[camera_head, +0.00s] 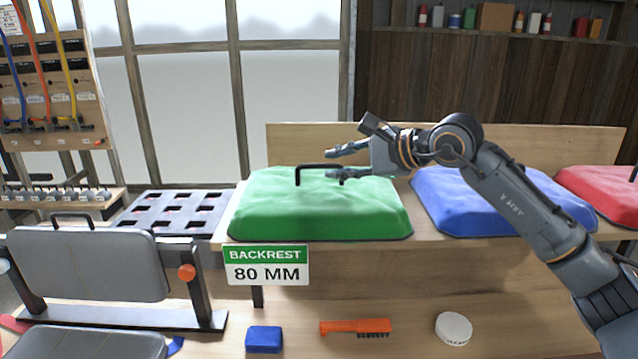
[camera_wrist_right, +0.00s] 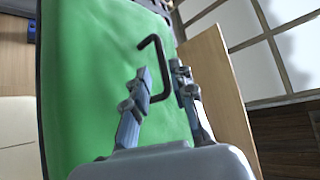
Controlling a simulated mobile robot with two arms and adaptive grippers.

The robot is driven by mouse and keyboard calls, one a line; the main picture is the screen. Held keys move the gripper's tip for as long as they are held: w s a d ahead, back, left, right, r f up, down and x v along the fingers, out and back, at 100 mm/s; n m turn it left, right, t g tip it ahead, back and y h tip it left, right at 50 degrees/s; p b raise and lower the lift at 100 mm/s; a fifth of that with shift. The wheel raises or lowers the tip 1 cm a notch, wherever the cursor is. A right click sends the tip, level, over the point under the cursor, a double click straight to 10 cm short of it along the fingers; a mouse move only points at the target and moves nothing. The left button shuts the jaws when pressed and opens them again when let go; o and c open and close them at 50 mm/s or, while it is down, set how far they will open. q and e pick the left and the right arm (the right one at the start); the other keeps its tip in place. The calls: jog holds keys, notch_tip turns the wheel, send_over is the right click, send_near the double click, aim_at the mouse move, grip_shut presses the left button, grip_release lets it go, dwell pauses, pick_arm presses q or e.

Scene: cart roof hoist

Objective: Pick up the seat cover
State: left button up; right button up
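A green padded cover (camera_head: 318,212) with a black bar handle (camera_head: 299,176) lies on the wooden bench behind a "BACKREST 80 MM" sign (camera_head: 266,265). My right gripper (camera_head: 338,163) is above the green cover, at the right end of its handle. In the right wrist view, the green cover (camera_wrist_right: 95,80) fills much of the left, and the handle (camera_wrist_right: 159,68) stands partly between my parted fingers (camera_wrist_right: 163,76). The right gripper is open; contact with the handle cannot be told. My left gripper is not in view.
A blue cover (camera_head: 445,205) and a red cover (camera_head: 605,192) lie to the right. A grey padded panel (camera_head: 88,263) stands in a black frame at left. A blue box (camera_head: 264,339), an orange brush (camera_head: 355,327) and a white round tin (camera_head: 453,328) lie in front.

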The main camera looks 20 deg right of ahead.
aim_at(321, 165)
jog(key=shift+w+a+f, duration=0.1)
jog(key=shift+w+a, duration=0.15)
jog(key=shift+w, duration=0.1)
jog(key=p+x, duration=0.2)
jog(key=p, duration=0.1)
jog(key=shift+w+a, duration=0.15)
jog(key=shift+w, duration=0.1)
jog(key=shift+p+x, duration=0.3)
jog(key=shift+x, duration=0.7)
jog(key=shift+w+a+f, duration=0.1)
jog(key=shift+w+f, duration=0.1)
jog(key=shift+w, duration=0.05)
jog(key=shift+s, duration=0.1)
grip_shut()
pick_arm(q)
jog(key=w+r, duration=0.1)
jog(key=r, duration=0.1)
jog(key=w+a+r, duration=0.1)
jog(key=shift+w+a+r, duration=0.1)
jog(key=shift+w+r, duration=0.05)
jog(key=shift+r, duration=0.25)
pick_arm(e)
jog(key=shift+r, duration=0.1)
